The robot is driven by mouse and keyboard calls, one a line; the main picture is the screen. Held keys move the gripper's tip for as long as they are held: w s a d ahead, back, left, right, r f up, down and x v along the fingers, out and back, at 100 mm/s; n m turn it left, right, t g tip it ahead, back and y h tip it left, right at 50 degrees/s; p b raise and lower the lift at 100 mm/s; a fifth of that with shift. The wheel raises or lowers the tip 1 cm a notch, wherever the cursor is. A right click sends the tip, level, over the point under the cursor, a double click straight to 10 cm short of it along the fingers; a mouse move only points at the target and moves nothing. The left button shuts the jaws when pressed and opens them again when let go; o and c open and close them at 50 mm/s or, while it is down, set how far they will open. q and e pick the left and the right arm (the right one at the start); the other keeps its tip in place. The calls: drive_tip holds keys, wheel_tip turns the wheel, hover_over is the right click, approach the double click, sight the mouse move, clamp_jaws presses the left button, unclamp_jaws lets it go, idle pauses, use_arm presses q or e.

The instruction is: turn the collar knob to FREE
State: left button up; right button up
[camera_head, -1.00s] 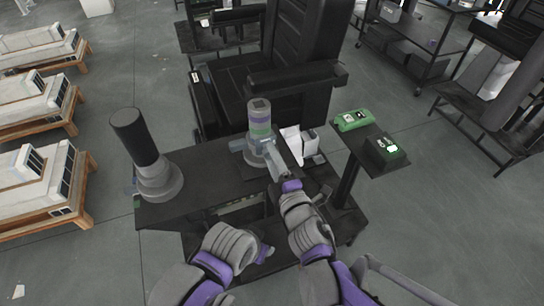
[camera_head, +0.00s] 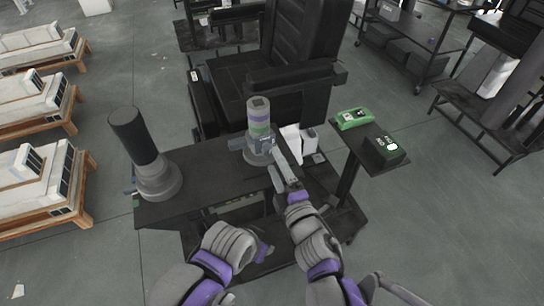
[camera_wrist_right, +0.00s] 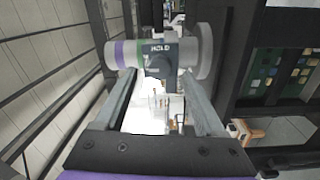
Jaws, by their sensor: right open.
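The lift column (camera_head: 259,117) stands upright on the dark table, grey with purple and green bands, its collar near the base. In the right wrist view the column (camera_wrist_right: 126,54) lies sideways, and the dark collar knob (camera_wrist_right: 160,66) carries the word HOLD. My right gripper (camera_head: 275,150) is at the collar's front right. In the right wrist view its open fingers (camera_wrist_right: 158,82) reach toward the knob, one on each side; whether they touch it I cannot tell. My left gripper (camera_head: 264,250) is low in front of the table, mostly hidden by its arm.
A second column with a black top (camera_head: 140,145) stands at the table's left. A white object (camera_head: 291,140) is just right of the collar. A side stand at the right holds a green device (camera_head: 353,118) and a black box with a green light (camera_head: 385,150).

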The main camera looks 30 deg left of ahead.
drive_tip(key=v, duration=0.7)
drive_tip(key=shift+s+d, duration=0.2)
drive_tip(key=shift+s, duration=0.05)
drive_tip(key=w+d+f+m+t+h+p, duration=0.1)
drive_tip(key=w+d+m+h+p, duration=0.15)
drive_tip(key=d+m+h, duration=0.7)
drive_tip(key=w+d+m+h+p, duration=0.25)
drive_tip(key=d+m, duration=0.45)
drive_tip(key=d, duration=0.7)
drive_tip(key=s+d+f+m+g+h+p, duration=0.2)
drive_tip(key=s+d+m+g, duration=0.5)
drive_tip(key=s, duration=0.5)
drive_tip(key=d+f+m, duration=0.1)
drive_tip(key=d+m, duration=0.1)
drive_tip(key=shift+s+d+f+m, duration=0.15)
drive_tip(key=shift+s+f+m, duration=0.2)
drive_tip(key=shift+s, duration=0.05)
